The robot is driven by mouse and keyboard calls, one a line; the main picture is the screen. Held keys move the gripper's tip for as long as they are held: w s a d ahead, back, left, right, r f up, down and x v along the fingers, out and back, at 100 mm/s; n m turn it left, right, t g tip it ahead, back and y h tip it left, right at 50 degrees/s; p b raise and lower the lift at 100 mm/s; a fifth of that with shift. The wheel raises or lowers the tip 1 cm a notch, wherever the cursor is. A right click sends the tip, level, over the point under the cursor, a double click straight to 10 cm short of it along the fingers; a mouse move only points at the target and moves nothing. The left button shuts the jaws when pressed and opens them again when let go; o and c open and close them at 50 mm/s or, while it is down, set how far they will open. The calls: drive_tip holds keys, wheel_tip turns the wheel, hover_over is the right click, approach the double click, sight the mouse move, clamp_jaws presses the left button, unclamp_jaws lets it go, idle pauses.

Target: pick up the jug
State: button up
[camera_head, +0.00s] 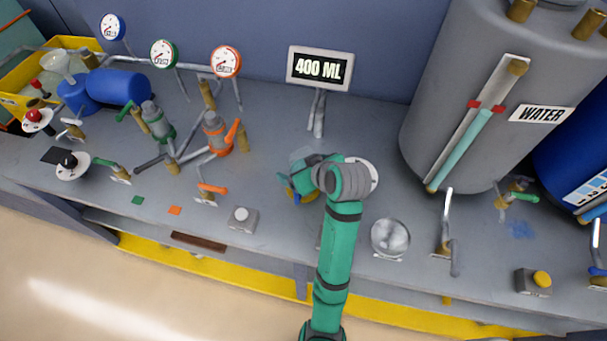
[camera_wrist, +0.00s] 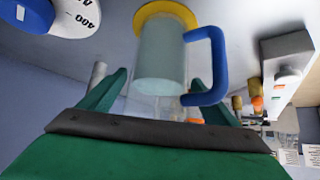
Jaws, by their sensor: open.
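The jug (camera_wrist: 158,68) has a pale translucent body, a yellow base and a blue handle (camera_wrist: 216,65). In the wrist view it appears upside down, with the base at the top and the handle to the right. My gripper (camera_wrist: 162,96) is open, with one green finger on each side of the jug's near end in that view. I cannot tell whether either finger touches it. In the head view my arm covers much of the jug; its pale top (camera_head: 301,154) and some yellow show left of my wrist.
The display reading 400 ML (camera_head: 320,69) stands behind the jug. A white disc (camera_head: 368,174) lies right of my wrist, and a clear round dish (camera_head: 390,238) is nearer the front edge. A grey button box (camera_head: 242,220) is at left. The water tank (camera_head: 450,90) rises at right.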

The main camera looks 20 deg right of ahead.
drive_tip(key=shift+x, duration=1.1)
drive_tip(key=shift+d, duration=0.15)
drive_tip(key=c, duration=1.5)
drive_tip(key=shift+r, duration=0.1)
drive_tip(key=shift+c, duration=0.2)
drive_tip(key=shift+r, duration=0.25)
wheel_tip(320, 180, up, 2)
drive_tip(key=shift+r, duration=0.25)
drive_tip(key=v, duration=0.8)
drive_tip(key=shift+w+d+r, duration=0.2)
drive_tip(key=shift+w+d, duration=0.05)
drive_tip(key=shift+d, duration=0.1)
drive_tip(key=s+d+r, duration=0.2)
drive_tip(key=s+r, duration=0.1)
drive_tip(key=s, duration=0.5)
drive_tip(key=shift+d+r, duration=0.3)
drive_tip(key=shift+r, duration=0.05)
